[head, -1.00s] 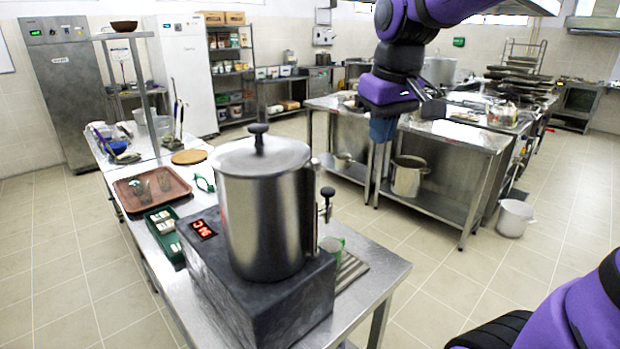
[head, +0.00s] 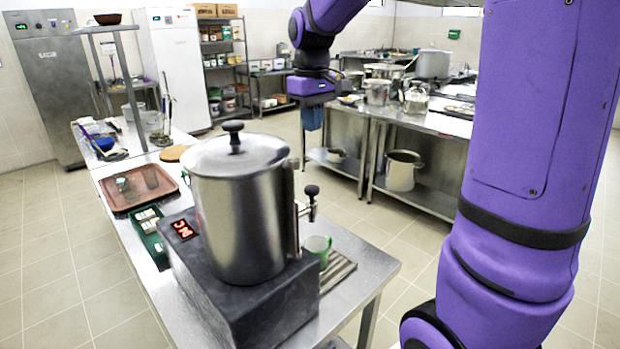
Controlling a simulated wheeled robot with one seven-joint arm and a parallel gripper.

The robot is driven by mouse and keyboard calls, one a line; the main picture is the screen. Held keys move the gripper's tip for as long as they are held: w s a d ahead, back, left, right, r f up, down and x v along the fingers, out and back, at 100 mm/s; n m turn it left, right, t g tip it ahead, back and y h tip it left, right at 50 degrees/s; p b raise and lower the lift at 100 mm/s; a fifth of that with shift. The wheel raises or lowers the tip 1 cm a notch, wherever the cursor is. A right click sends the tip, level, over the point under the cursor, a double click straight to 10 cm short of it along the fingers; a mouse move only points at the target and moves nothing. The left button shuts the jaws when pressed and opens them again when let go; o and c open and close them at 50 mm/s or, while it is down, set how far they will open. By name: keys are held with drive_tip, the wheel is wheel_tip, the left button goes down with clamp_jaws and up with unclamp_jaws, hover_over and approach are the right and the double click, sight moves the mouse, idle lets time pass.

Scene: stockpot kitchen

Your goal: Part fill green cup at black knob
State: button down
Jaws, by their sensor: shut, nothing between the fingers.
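The green cup (head: 318,249) is a see-through cup with a handle. It stands upright on the striped drip grate (head: 337,268) beside the urn's dark base. The steel urn (head: 240,215) has a tap with a black knob (head: 311,190) on its right side, above the cup. Another black knob (head: 233,128) tops its lid. The spout is partly hidden, and I cannot tell whether the cup is exactly beneath it or how full it is. My gripper (head: 312,120) is shut and empty, pointing down, high and apart from the tap and cup.
A red digit display (head: 183,229) is on the urn's dark base (head: 258,308). A brown tray (head: 120,197) with glasses and a green box (head: 148,242) lie left of the urn. The table's right corner is bare. A steel bench (head: 430,122) stands behind.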

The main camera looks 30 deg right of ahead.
sight(312, 188)
wheel_tip(312, 188, down, 14)
drive_tip(key=shift+f, duration=0.1)
idle(0.5)
drive_tip(key=shift+s+f, duration=0.1)
drive_tip(key=shift+f, duration=0.75)
drive_tip(key=shift+s+f, duration=0.1)
drive_tip(key=shift+f, duration=0.05)
idle(1.5)
